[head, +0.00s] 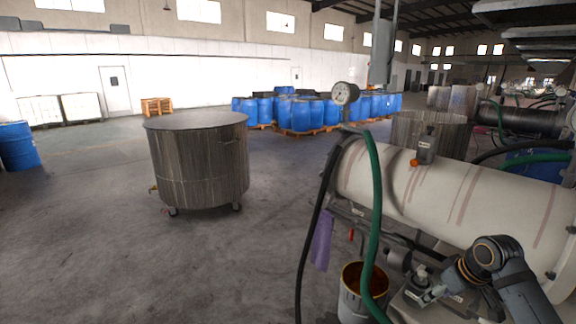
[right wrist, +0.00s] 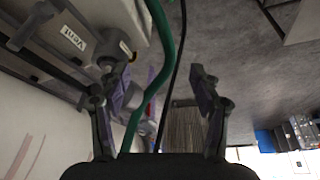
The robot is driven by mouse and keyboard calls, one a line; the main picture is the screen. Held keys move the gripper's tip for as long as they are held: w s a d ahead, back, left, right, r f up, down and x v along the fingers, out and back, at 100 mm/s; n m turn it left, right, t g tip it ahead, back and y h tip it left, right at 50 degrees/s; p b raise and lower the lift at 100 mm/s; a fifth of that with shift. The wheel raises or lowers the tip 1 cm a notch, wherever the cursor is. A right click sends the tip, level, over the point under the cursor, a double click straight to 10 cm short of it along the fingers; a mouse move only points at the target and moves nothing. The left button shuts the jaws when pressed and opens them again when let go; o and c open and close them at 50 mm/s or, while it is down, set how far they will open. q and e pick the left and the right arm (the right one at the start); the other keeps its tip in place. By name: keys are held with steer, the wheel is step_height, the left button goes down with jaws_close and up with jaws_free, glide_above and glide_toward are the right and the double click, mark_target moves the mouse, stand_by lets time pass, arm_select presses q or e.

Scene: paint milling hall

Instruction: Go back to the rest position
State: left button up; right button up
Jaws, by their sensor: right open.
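My right gripper (head: 428,294) is at the lower right of the head view, in front of the white horizontal mill cylinder (head: 455,195) and low beside its frame. In the right wrist view my right gripper (right wrist: 155,82) has its two fingers spread wide, with nothing held between them. The green hose (right wrist: 160,60) and the black hose (right wrist: 180,60) show in the gap beyond the fingers; whether they touch the fingers I cannot tell. My left gripper is in neither view.
A bucket (head: 352,303) with dark orange contents stands below. A wheeled metal vat (head: 198,165) stands on open floor at left. Blue drums (head: 300,115) stand behind.

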steer(key=s+a+f, duration=0.5)
steer(key=a+f, duration=0.1)
steer(key=f, duration=0.3)
steer(key=s+a+f+m+h, duration=0.15)
steer(key=s+a, duration=0.25)
steer(key=s, duration=0.5)
steer(key=s+a+f+m, duration=0.1)
steer(key=s+a+f, duration=0.25)
steer(key=s, duration=0.55)
steer(key=s+d+f+g, duration=0.1)
steer(key=s+f, duration=0.1)
steer(key=f, duration=1.1)
steer(key=s+d+f+g, duration=0.1)
steer(key=f, duration=1.3)
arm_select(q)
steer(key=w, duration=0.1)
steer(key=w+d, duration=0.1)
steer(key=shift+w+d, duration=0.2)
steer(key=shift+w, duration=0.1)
arm_select(e)
steer(key=s+d+f+g, duration=0.1)
steer(key=s+f, duration=1.4)
steer(key=s, duration=0.3)
steer(key=shift+s+d+f+m, duration=0.2)
steer(key=shift+s+d+m, duration=0.05)
steer(key=shift+s+m, duration=0.1)
steer(key=shift+h, duration=0.25)
